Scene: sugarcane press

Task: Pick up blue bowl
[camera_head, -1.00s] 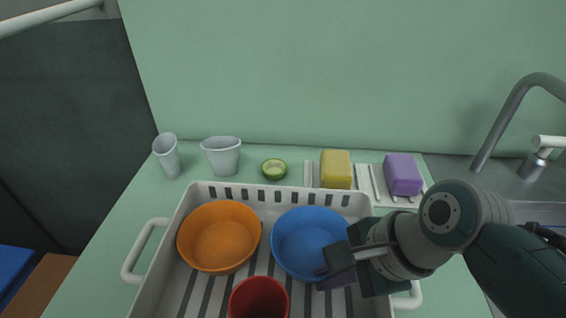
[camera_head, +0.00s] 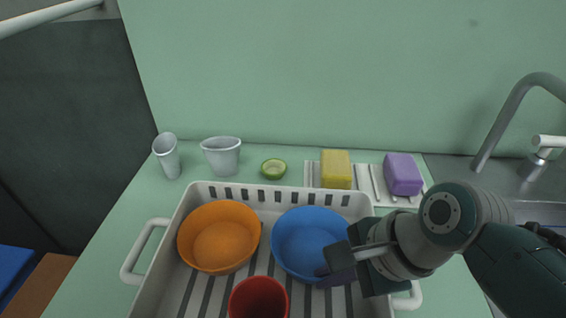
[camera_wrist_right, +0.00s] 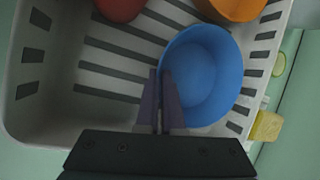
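The blue bowl (camera_head: 302,240) sits upright in the white dish rack, right of the orange bowl. It also shows in the right wrist view (camera_wrist_right: 205,75). My right gripper (camera_head: 330,274) is at the bowl's near right rim. In the right wrist view my right gripper's fingers (camera_wrist_right: 162,88) are close together, one inside the bowl and one outside, with the rim pinched between them. The fingers hide a small part of the rim. My left gripper is not in view.
The white rack (camera_head: 150,285) also holds an orange bowl (camera_head: 219,238) and a red cup (camera_head: 258,298) close by. Behind it stand two pale cups, a cut green item (camera_head: 273,169), a yellow sponge (camera_head: 336,168) and a purple block (camera_head: 403,174). A faucet (camera_head: 510,110) is at right.

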